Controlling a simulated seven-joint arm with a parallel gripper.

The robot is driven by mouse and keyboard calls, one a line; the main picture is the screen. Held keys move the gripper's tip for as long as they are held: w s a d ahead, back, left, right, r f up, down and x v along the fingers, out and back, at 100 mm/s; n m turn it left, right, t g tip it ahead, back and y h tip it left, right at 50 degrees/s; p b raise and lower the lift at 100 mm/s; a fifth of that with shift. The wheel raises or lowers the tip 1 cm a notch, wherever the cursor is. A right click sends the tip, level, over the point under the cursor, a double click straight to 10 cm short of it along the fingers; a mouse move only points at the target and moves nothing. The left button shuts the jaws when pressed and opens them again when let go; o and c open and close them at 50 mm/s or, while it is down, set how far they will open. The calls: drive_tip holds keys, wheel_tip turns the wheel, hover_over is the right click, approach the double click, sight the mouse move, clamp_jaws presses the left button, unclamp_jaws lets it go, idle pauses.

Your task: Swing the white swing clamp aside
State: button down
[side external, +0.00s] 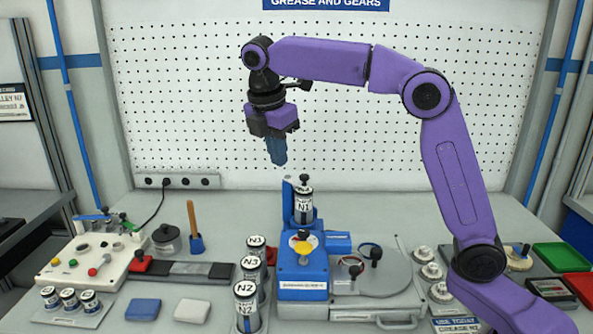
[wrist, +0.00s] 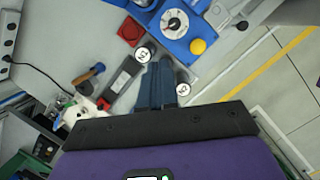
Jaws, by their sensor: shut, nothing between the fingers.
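My gripper (side external: 277,160) hangs in the air above and left of the blue fixture (side external: 303,270), its blue fingers pointing down, together and empty. In the wrist view, the closed fingers (wrist: 166,68) lie just below the blue fixture (wrist: 205,18) in the picture. The fixture carries a canister marked N1 (side external: 304,208) at its back, with a black knob above it. I cannot clearly pick out a white swing clamp; a round white part with a dark centre (wrist: 174,22) shows on the fixture.
A white control box (side external: 90,258) with buttons stands at the far left. The air around my gripper is free.

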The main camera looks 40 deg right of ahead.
drive_tip(key=w+d+r, duration=0.2)
drive_tip(key=w+d, duration=0.1)
drive_tip(key=w, duration=0.1)
drive_tip(key=d+f, duration=0.6)
drive_tip(key=f, duration=0.4)
drive_tip(key=shift+w+d+f+n+h, duration=0.25)
drive_tip(key=shift+w+d+n+h, duration=0.05)
drive_tip(key=shift+w+d+n, duration=0.1)
